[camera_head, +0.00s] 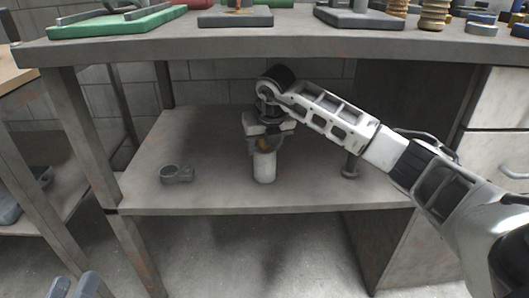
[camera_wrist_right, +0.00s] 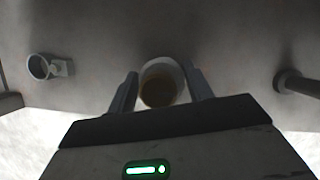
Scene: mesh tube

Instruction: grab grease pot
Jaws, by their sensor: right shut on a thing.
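The grease pot is a white cylinder with a brownish top (camera_head: 264,168), upright at the lower shelf under the workbench. It also shows from above in the right wrist view (camera_wrist_right: 160,86). My right gripper (camera_head: 264,146) reaches under the bench top, points down and is shut on the pot, one finger on each side. I cannot tell whether the pot's base touches the shelf. My left gripper (camera_head: 75,287) shows only its two fingertips at the bottom left edge, apart, with nothing visible between them.
The lower shelf (camera_head: 215,195) is mostly bare. A grey ring-shaped clamp part (camera_head: 177,174) lies to the left of the pot. A dark post-like part (camera_head: 350,166) stands to the right. The bench top (camera_head: 290,40) hangs above, with a leg (camera_head: 88,140) at left.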

